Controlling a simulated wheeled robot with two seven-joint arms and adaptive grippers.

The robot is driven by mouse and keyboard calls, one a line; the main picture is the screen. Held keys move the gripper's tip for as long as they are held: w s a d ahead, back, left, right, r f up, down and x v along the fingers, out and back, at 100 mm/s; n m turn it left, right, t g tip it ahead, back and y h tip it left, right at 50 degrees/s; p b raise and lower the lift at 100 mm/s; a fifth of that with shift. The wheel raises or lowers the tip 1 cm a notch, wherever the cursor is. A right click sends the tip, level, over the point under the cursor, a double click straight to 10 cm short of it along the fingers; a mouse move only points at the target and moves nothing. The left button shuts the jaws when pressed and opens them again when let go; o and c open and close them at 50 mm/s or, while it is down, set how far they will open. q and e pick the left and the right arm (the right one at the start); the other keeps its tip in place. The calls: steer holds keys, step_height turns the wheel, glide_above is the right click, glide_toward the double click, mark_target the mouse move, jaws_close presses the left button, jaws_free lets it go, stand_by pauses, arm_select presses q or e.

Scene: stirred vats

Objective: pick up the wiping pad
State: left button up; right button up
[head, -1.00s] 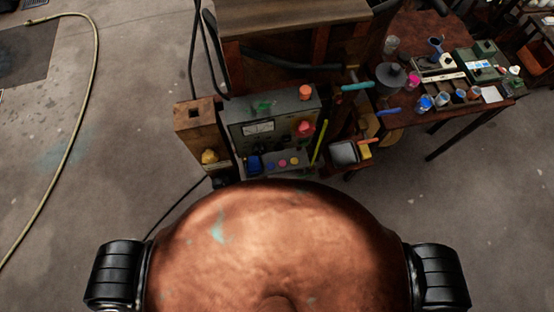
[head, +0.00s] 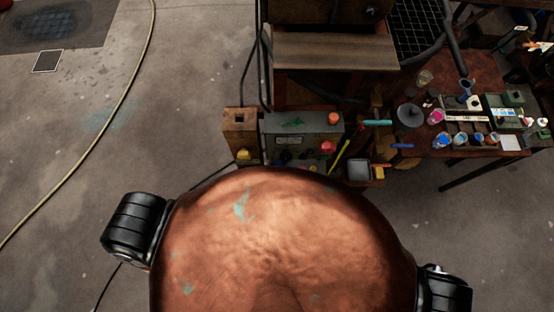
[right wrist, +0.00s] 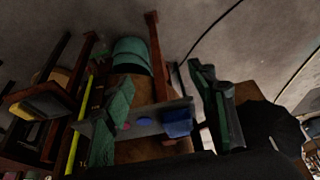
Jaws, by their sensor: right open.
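I cannot tell for certain which thing is the wiping pad. A small yellow lump (head: 243,154) sits in the lower opening of the wooden post in the head view. A blue block (right wrist: 178,123) lies by coloured buttons on the grey box's ledge in the right wrist view; a yellow piece (right wrist: 32,108) shows in a dark tray at the left. My right gripper (right wrist: 163,112) is open, its two greenish fingers apart, with the ledge and blue block seen between them. No contact is clear. My left gripper is in no view.
The grey control box (head: 300,124) stands beside the wooden post (head: 240,122), with an orange knob (head: 334,118) on top. A grey tray (head: 359,170) is at its right. A cluttered table (head: 440,150) stands further right. A hose (head: 118,100) lies on open floor at left.

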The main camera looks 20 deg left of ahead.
mark_target(277, 171)
steer(key=w+a, duration=0.1)
steer(key=w, duration=0.2)
steer(key=w+a+p, duration=0.1)
steer(key=w, duration=0.3)
steer(key=w+a, duration=0.1)
steer(key=w, duration=0.3)
steer(key=shift+a+r+p, duration=0.15)
steer(key=shift+r+p, duration=0.05)
steer(key=shift+p, duration=0.1)
steer(key=shift+w+f, duration=0.25)
steer(key=shift+a+f, duration=0.1)
steer(key=shift+f, duration=0.3)
steer(key=shift+c, duration=0.6)
steer(key=c, duration=0.6)
steer(key=shift+r+p, duration=0.2)
steer(key=shift+p, duration=0.2)
